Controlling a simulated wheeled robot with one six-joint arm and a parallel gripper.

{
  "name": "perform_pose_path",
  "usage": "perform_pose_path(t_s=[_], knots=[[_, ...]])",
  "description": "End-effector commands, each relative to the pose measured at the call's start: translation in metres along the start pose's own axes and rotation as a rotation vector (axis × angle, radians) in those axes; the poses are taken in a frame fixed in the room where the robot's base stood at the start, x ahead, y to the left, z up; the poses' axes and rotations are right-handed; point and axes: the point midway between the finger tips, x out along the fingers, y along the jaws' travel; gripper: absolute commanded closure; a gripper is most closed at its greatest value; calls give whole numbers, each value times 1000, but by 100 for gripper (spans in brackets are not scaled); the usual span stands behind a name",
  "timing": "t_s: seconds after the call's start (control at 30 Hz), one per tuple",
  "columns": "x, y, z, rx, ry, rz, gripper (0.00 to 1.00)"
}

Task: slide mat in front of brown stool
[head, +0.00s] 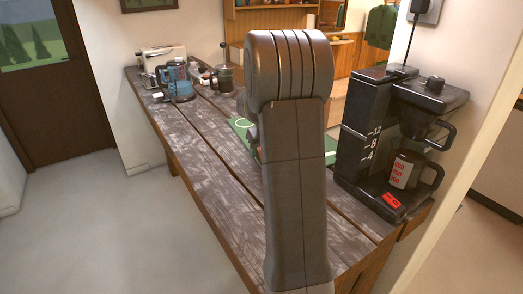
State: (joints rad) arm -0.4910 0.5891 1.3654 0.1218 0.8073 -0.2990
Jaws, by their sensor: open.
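A green mat with white markings (331,151) lies on the dark wooden table, mostly hidden behind my own arm. Another part of its green surface shows to the left of the arm. No brown stool can be made out clearly. My gripper is hidden behind my arm, which stands upright across the middle of the view; its fingers do not show.
A black coffee maker (362,135) with a glass jug (404,172) stands on the table (193,147) at the right. A blue-tinted kettle (178,84), a toaster (163,58) and a dark press pot (224,78) stand at the far left end. Open floor (90,220) lies left.

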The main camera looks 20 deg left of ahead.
Motion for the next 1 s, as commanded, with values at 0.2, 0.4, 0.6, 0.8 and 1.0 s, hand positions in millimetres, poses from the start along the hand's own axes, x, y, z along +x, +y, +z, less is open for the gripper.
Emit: perform_pose_path(t_s=[0.2,0.4,0.6,0.8,1.0], knots=[[-18,0,-1,0,3,1,57],[-61,0,-1,0,6,1,57],[-98,0,0,0,3,1,57],[-118,0,0,0,1,0,57],[-120,0,0,0,0,0,57]])
